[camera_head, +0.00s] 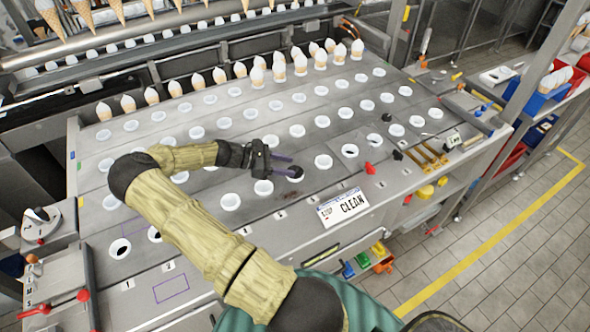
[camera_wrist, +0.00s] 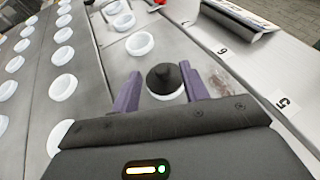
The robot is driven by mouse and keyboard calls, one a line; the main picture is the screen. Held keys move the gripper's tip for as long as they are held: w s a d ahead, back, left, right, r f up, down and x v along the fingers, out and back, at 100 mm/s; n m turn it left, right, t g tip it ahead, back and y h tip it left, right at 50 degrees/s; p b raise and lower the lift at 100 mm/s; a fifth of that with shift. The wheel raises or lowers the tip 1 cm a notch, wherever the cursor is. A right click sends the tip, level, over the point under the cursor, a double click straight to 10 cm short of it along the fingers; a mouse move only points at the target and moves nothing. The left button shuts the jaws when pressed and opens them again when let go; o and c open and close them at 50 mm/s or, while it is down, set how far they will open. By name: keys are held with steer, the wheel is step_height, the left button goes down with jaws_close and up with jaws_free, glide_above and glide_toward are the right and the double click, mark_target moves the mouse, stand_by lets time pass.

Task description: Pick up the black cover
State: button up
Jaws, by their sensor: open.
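The black cover (camera_wrist: 164,79) is a small round piece with a knob on top. In the wrist view it sits on a white cup, between the two purple fingers of my gripper (camera_wrist: 161,84). The fingers are spread on either side of it, with a visible gap. In the head view my gripper (camera_head: 286,165) reaches over the grey panel at this cup, and the cover (camera_head: 297,174) shows dark at the fingertips. The cover's underside and the near part of its cup are hidden.
Rows of white cups (camera_head: 231,202) surround my gripper on the grey panel. Capped cones (camera_head: 301,65) stand at the back. A CLEAN sign (camera_head: 342,207) lies at the front edge. A red piece (camera_head: 370,168) and a small black piece (camera_head: 397,154) lie farther right.

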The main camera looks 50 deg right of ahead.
mark_target(293, 168)
steer(key=shift+s, duration=0.1)
steer(key=p+x, duration=0.2)
steer(key=x, duration=0.2)
steer(key=shift+s+d+f+p, duration=0.1)
steer(key=shift+s+d+p, duration=0.15)
steer(key=shift+s+p, duration=0.05)
steer(key=shift+d+f, duration=0.15)
steer(key=shift+f, duration=0.05)
steer(key=shift+c, duration=0.3)
jaws_close()
